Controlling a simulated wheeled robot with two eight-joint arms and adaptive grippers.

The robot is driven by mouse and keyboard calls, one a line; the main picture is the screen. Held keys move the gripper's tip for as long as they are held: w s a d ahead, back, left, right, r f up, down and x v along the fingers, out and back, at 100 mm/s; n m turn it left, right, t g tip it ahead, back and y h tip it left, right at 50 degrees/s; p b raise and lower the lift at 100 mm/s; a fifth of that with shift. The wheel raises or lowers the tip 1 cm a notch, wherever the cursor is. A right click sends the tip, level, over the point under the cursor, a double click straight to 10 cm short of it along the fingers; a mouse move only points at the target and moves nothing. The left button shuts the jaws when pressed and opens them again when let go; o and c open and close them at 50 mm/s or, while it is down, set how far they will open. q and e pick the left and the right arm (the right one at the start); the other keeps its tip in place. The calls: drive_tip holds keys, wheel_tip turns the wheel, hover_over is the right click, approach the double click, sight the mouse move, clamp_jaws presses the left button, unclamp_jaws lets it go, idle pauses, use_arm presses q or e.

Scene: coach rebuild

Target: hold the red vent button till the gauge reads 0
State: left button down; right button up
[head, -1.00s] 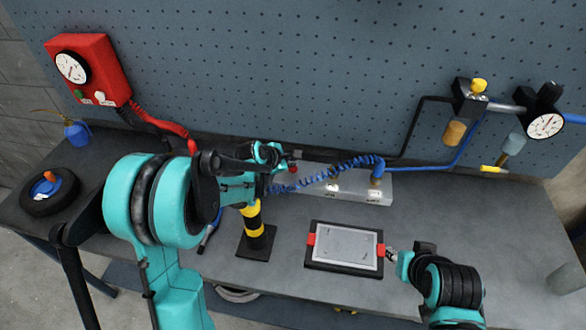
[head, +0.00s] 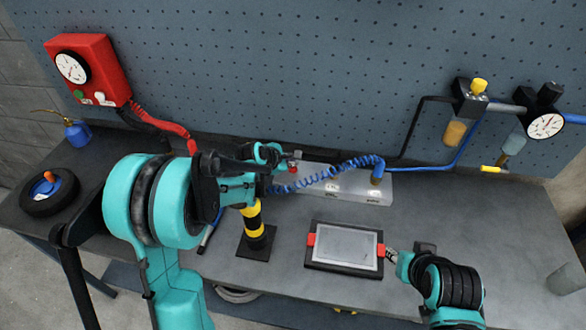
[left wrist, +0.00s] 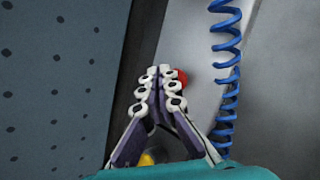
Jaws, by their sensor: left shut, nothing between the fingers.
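The red vent button (left wrist: 182,77) shows in the left wrist view just behind and right of my left fingertips, which partly hide it. In the head view it is a small red spot (head: 292,168) by the grey metal block (head: 345,188). My left gripper (head: 290,158) is shut and empty, its tips (left wrist: 164,74) right beside the button; I cannot tell if they touch it. A round white gauge (head: 546,126) is on the regulator at right, and another gauge (head: 72,67) is on the red box. Both readings are too small to read. My right gripper (head: 391,254) is by the tablet.
A coiled blue hose (head: 325,177) runs past the left gripper to the block. A black-and-yellow post (head: 253,222) stands in front. The tablet (head: 345,247) with red end pieces lies on the bench. A wheel (head: 48,193) lies at left.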

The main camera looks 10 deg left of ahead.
sight(292, 170)
use_arm(q)
drive_tip(key=shift+f+b, duration=0.3)
drive_tip(key=shift+f, duration=0.1)
drive_tip(key=shift+f+b, duration=0.5)
drive_tip(key=shift+f, duration=0.05)
idle(0.5)
idle(3.0)
drive_tip(key=shift+r+p, duration=0.7)
drive_tip(key=shift+r, duration=0.35)
drive_tip(key=shift+r+p, duration=1.75)
drive_tip(key=shift+r, duration=0.7)
